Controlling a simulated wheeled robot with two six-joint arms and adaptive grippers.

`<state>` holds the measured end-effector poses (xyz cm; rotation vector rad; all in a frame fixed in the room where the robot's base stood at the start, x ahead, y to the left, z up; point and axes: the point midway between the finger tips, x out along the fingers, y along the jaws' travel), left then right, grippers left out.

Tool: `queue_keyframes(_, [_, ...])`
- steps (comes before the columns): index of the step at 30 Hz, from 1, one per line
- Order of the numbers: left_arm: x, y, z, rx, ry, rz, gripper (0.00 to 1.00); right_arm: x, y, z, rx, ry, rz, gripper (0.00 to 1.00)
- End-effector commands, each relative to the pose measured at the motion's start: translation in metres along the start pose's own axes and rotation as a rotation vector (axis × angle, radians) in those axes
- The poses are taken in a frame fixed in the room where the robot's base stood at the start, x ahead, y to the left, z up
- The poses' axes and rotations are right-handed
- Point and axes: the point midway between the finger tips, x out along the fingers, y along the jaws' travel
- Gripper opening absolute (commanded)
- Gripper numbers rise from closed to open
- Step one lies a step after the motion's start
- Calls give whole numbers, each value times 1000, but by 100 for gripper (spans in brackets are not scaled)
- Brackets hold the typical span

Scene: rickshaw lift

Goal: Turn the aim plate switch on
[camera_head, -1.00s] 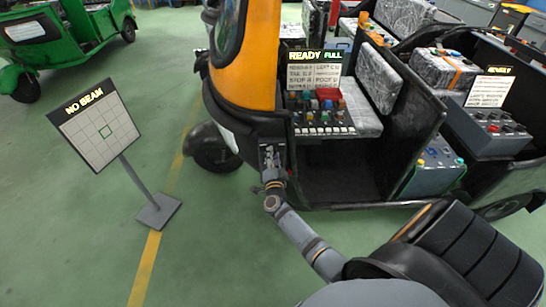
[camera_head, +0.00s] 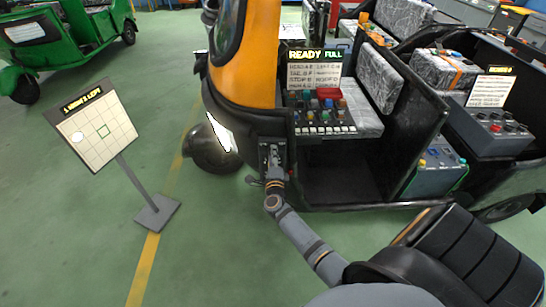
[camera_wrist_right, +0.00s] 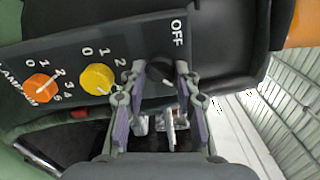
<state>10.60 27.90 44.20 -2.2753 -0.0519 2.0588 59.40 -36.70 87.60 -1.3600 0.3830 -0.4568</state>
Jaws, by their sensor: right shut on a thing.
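The aim plate (camera_head: 97,125) is a white gridded board on a tilted post at the left. A whitish spot shows on its left side, and its header holds small text I cannot read surely. In the right wrist view a dark panel (camera_wrist_right: 65,58) carries an orange knob (camera_wrist_right: 41,88), a yellow knob (camera_wrist_right: 96,78) and a black switch knob (camera_wrist_right: 160,70) near the word OFF. My right gripper (camera_wrist_right: 162,88) is shut on the black knob, its fingers on either side. In the head view the right gripper (camera_head: 272,165) is at the rickshaw's front. My left gripper is out of view.
The orange and black rickshaw (camera_head: 262,50) stands ahead, with a bright white patch on its front. A button console (camera_head: 325,110) under a READY FULL sign is inside. A blue-grey box (camera_head: 436,170) stands at the right. Green floor is free around the plate stand (camera_head: 157,212).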

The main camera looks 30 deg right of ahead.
Motion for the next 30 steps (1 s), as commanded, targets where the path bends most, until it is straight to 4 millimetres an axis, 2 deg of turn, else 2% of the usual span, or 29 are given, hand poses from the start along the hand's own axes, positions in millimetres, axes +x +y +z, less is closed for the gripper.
queue_keyframes(18, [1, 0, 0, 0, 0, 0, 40, -1, 2, -1, 39, 1, 4, 0])
queue_keyframes(19, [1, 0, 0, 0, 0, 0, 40, -1, 2, -1, 39, 1, 4, 34])
queue_keyframes(21, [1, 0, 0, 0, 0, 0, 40, -1, 2, -1, 38, 1, 4, 43])
queue_keyframes(24, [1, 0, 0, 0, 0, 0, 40, -1, 1, 0, 38, 1, 3, 54])
queue_keyframes(30, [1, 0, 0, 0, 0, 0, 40, 0, 1, 0, 37, 0, 1, 54])
